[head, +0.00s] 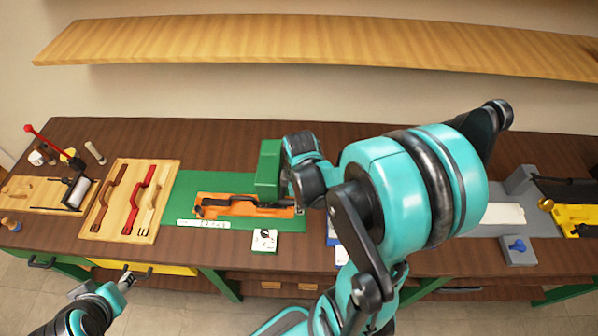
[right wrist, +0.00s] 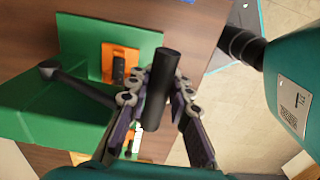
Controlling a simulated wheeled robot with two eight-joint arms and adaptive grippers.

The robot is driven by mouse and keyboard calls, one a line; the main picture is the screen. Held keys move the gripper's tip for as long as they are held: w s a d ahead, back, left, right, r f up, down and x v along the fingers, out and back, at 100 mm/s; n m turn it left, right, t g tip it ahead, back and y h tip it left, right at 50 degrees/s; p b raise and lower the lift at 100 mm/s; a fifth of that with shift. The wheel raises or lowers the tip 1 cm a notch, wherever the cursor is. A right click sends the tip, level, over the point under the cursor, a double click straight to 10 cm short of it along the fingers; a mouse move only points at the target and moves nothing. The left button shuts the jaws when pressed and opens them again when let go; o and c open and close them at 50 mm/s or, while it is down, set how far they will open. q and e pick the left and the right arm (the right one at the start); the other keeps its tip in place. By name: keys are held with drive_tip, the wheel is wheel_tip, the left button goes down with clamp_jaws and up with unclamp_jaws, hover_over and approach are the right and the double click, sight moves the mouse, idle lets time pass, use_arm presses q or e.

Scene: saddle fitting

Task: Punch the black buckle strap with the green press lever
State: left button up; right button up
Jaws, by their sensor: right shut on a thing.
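The black buckle strap (head: 240,204) lies in an orange holder (head: 284,212) on the green mat (head: 190,190), its right end close to the green press (head: 268,168). In the right wrist view a short black piece of it (right wrist: 118,68) shows inside the orange part. The press lever is a black rod (right wrist: 80,86) running from the press towards my right gripper. My right gripper (right wrist: 158,95) is shut on a thick black cylinder, apparently the lever's handle (right wrist: 160,85). My arm hides the lever in the head view. My left gripper (head: 127,278) is low at the left, in front of the table, away from the strap.
A wooden board (head: 130,200) with several straps lies left of the mat. A red-handled tool (head: 50,142) stands further left. A grey fixture with a yellow part (head: 575,218) is at the right. A wooden shelf (head: 300,42) hangs above.

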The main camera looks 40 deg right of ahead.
wheel_tip(320, 180, down, 8)
drive_tip(key=s+a+b, duration=0.1)
drive_tip(key=b, duration=0.6)
drive_tip(key=shift+s+f+b, duration=0.25)
drive_tip(key=shift+b, duration=0.15)
idle(0.4)
drive_tip(key=shift+a+r, duration=0.1)
idle(0.4)
drive_tip(key=shift+w+r+p, duration=0.15)
drive_tip(key=shift+r+p, duration=1.15)
drive_tip(key=shift+r, duration=0.25)
drive_tip(key=shift+r, duration=0.1)
